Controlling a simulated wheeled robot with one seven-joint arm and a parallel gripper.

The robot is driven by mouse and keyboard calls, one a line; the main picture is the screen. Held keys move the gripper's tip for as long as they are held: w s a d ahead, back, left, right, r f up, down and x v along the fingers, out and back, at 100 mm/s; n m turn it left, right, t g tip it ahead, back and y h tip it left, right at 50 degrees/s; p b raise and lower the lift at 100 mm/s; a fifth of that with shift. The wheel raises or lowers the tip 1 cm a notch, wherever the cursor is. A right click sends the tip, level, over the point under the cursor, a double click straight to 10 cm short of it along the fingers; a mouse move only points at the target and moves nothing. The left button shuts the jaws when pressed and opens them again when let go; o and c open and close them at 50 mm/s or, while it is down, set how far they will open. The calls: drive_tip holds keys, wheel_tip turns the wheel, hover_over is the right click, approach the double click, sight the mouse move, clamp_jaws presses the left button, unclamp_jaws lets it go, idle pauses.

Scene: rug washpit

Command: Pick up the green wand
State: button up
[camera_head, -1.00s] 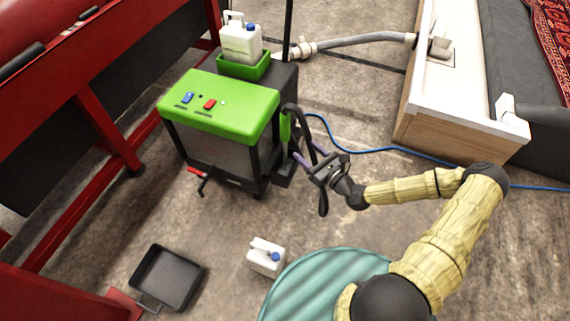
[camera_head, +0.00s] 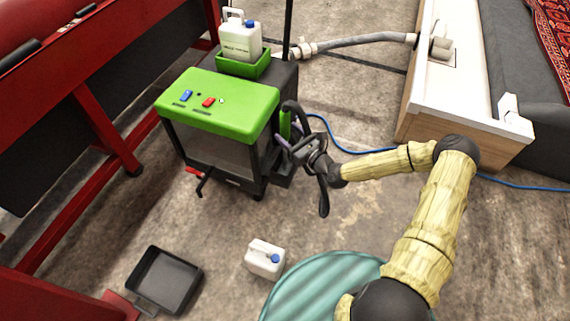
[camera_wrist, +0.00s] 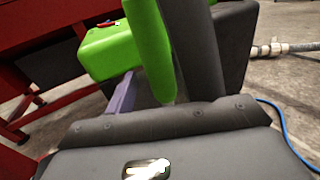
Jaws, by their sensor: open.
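The green wand (camera_head: 285,123) stands upright at the right side of the green-topped machine (camera_head: 225,105), beside a black hose (camera_head: 292,106). In the wrist view the wand (camera_wrist: 149,45) is large and close, just left of the thick dark hose (camera_wrist: 187,45). My gripper (camera_head: 287,138) is open at the wand's side, reaching in from the right. One purple finger (camera_wrist: 122,97) shows left of the wand in the wrist view. The other finger is mostly hidden there, and I cannot tell whether either touches the wand.
A white jug (camera_head: 240,38) stands in a green tray on the machine. Another jug (camera_head: 265,259) and a black pan (camera_head: 166,279) are on the floor. A red frame (camera_head: 100,125) is at left. A blue cable (camera_head: 345,149) runs right toward a wooden-sided bench (camera_head: 455,130).

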drive_tip(key=shift+x, duration=1.25)
drive_tip(key=c, duration=1)
drive_tip(key=shift+r, duration=0.1)
wheel_tip(320, 180, up, 18)
drive_tip(key=p, duration=0.6)
drive_tip(key=shift+p, duration=0.4)
